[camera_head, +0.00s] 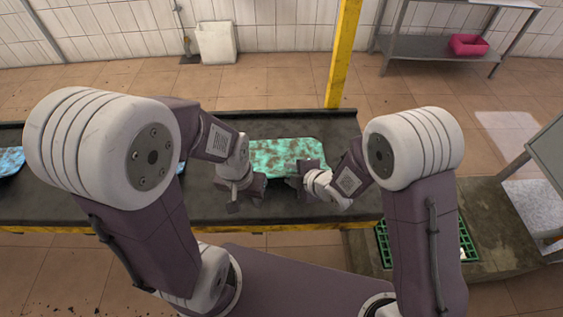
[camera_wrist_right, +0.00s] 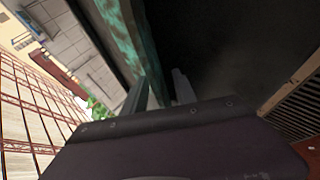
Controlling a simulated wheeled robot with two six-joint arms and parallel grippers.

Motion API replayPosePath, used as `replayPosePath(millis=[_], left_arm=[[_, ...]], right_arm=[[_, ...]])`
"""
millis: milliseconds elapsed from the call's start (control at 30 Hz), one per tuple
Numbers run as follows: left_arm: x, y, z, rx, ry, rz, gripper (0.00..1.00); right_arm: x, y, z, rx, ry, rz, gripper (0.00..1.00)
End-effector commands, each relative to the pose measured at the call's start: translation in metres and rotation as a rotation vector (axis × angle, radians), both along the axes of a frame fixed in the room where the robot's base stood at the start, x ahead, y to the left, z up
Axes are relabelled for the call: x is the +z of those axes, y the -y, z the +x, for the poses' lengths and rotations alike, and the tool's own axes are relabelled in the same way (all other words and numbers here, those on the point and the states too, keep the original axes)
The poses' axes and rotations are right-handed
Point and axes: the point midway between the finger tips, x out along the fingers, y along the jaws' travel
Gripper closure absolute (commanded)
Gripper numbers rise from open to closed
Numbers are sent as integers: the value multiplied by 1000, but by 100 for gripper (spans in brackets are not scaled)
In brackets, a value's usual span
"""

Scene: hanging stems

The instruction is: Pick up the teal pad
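My right gripper (camera_head: 297,181) is at the pad's near right edge. In the right wrist view, two grey fingers (camera_wrist_right: 163,92) stand apart, with the teal edge of the pad (camera_wrist_right: 122,38) running down between them. I cannot tell whether either finger touches it.
A blue mottled piece (camera_head: 10,160) lies at the belt's far left. A yellow post (camera_head: 343,55) rises behind the belt. A green crate (camera_head: 383,243) stands at the lower right. A white bin (camera_head: 216,42) and a metal table with a pink tub (camera_head: 467,45) are farther back.

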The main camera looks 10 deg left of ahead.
Motion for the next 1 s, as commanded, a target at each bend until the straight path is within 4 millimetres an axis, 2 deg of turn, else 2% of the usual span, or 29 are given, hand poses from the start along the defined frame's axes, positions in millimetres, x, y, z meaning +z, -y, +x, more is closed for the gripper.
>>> replayPosePath(millis=[133,333,367,467,500,833,1000], left_arm=[[-2,0,0,0,0,0,64],[-1,0,0,0,0,0,64],[-1,0,0,0,0,0,64],[-1,0,0,0,0,0,64],[-1,0,0,0,0,0,64],[-1,0,0,0,0,0,64],[2,0,0,0,0,0,64]], right_arm=[[-12,-11,9,0,-1,-1,66],[-13,-11,10,0,0,0,66],[-13,-11,10,-1,-1,0,69],[-12,-11,10,-1,-1,0,97],[-13,-11,10,-1,-1,0,100],[-12,-11,10,-1,-1,-1,100],[4,-11,10,-1,1,2,100]])
